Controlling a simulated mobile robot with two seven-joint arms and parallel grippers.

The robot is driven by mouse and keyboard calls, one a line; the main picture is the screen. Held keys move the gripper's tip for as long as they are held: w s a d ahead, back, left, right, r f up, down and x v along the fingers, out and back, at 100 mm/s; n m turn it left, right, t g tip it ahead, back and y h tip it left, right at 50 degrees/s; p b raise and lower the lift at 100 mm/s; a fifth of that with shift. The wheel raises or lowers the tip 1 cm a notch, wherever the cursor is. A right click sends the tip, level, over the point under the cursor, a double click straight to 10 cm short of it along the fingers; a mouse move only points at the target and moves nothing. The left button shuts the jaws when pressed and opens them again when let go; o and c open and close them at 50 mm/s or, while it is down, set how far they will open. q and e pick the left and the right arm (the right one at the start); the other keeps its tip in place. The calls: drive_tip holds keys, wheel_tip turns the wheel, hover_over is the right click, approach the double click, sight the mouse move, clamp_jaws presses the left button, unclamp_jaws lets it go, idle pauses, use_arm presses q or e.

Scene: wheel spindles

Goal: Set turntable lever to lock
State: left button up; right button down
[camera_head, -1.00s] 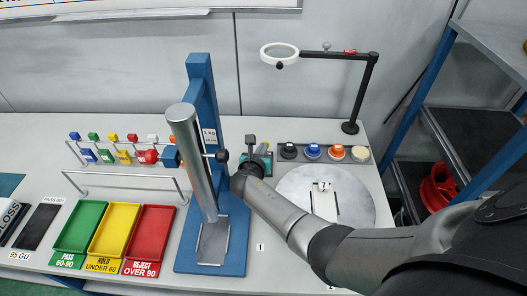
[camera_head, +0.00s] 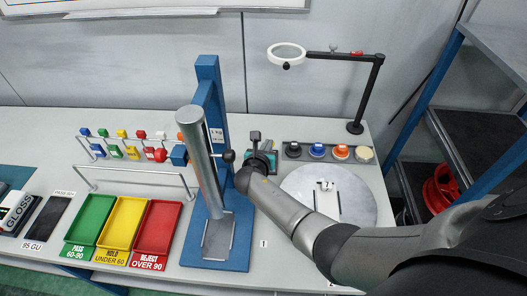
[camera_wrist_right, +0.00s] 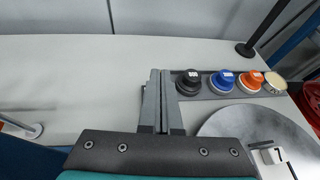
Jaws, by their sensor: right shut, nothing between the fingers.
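The turntable (camera_head: 345,207) is a light grey disc on the right part of the bench, with a small plate tagged 1 (camera_head: 326,186) on it. It also shows in the right wrist view (camera_wrist_right: 235,125), cut off at the lower right. I cannot clearly pick out its lever. My right gripper (camera_head: 255,136) is shut and empty, left of the black knob and behind and left of the turntable. In the right wrist view its two fingers (camera_wrist_right: 158,75) lie together, apart from the turntable. My right forearm crosses the turntable's left front edge. My left gripper is not in view.
Black (camera_head: 293,150), blue (camera_head: 317,151) and orange (camera_head: 341,152) knobs stand in a row behind the turntable. A blue press stand (camera_head: 209,90) with a grey cylinder is left of my right gripper. A ring lamp (camera_head: 286,55) stands behind. Green, yellow and red trays (camera_head: 157,228) sit left.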

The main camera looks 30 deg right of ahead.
drive_tip(key=p+v, duration=0.2)
drive_tip(key=v, duration=0.9)
drive_tip(key=shift+p, duration=0.3)
drive_tip(key=shift+s+a+r, duration=0.1)
